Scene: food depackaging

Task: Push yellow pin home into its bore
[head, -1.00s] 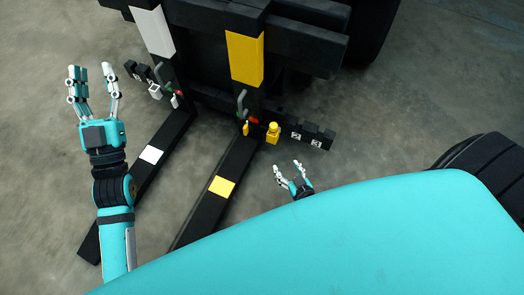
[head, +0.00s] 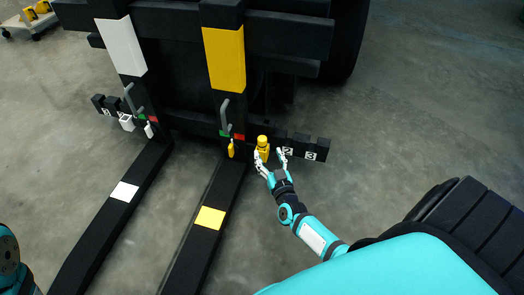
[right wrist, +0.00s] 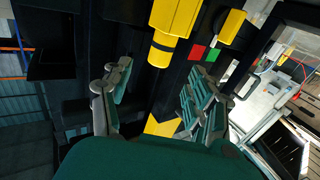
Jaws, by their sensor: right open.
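The yellow pin (head: 262,143), a knob on a wider block, stands at the black bar just right of the yellow-marked fork. In the right wrist view the yellow pin (right wrist: 162,50) has a dark band near its end. My right gripper (head: 270,154) is open, its fingers spread around the pin's lower part; contact cannot be told. In the wrist view the open right gripper (right wrist: 157,82) shows its fingers to both sides, below the pin's end. The bore is not clearly visible. Of my left arm only a part shows at the lower left edge; its gripper is out of view.
A smaller yellow piece (head: 231,149) hangs beside a red and green mark under a grey handle (head: 224,108). Numbered black blocks (head: 300,148) lie right of the pin. The yellow-marked fork (head: 195,245) and white-marked fork (head: 95,235) extend forward.

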